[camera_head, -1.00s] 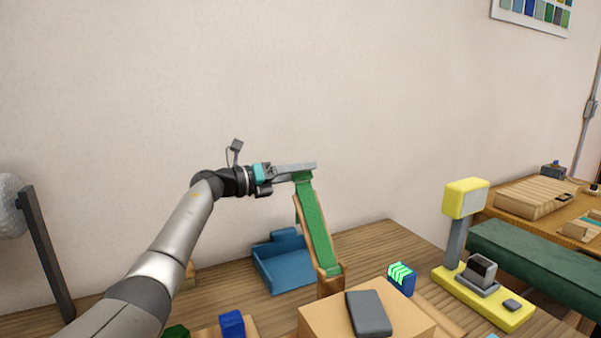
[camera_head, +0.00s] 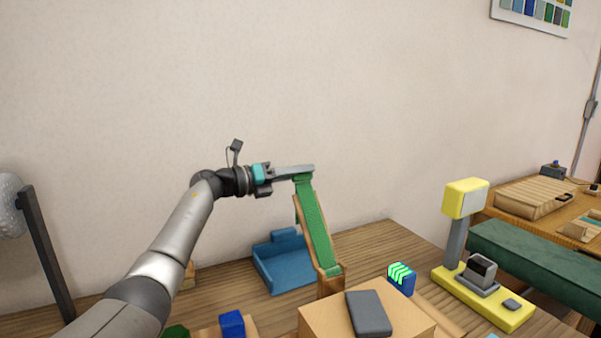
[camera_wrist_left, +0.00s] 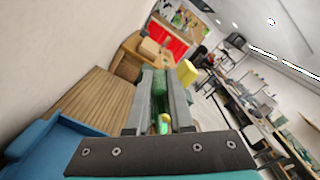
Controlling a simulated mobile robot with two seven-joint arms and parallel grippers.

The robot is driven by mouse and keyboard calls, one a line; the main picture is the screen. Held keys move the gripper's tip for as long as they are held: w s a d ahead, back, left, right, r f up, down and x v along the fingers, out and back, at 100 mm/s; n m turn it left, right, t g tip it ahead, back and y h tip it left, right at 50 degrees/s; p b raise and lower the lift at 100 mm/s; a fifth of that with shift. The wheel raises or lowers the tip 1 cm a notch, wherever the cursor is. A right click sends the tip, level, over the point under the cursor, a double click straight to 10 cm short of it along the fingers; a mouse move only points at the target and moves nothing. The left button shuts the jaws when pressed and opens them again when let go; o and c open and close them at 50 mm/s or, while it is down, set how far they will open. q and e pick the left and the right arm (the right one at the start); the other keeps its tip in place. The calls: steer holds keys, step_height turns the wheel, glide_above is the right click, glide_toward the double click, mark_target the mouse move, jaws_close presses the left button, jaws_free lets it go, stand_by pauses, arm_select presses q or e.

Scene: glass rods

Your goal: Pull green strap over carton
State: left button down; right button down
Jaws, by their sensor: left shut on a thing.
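The green strap (camera_head: 317,225) slants from my left gripper down to a wooden holder (camera_head: 331,280) behind the carton. My left gripper (camera_head: 305,169) is shut on the strap's upper end and holds it high above the table. In the left wrist view the green strap (camera_wrist_left: 159,95) shows between the two fingers (camera_wrist_left: 161,110). The tan carton (camera_head: 325,320) stands at the bottom of the head view, with a dark grey block (camera_head: 368,313) on its top. The strap is apart from the carton's top. The carton's lower part is cut off. My right gripper is not in view.
A blue tray (camera_head: 285,265) lies behind and left of the strap. A small blue block (camera_head: 232,324) is at front left.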

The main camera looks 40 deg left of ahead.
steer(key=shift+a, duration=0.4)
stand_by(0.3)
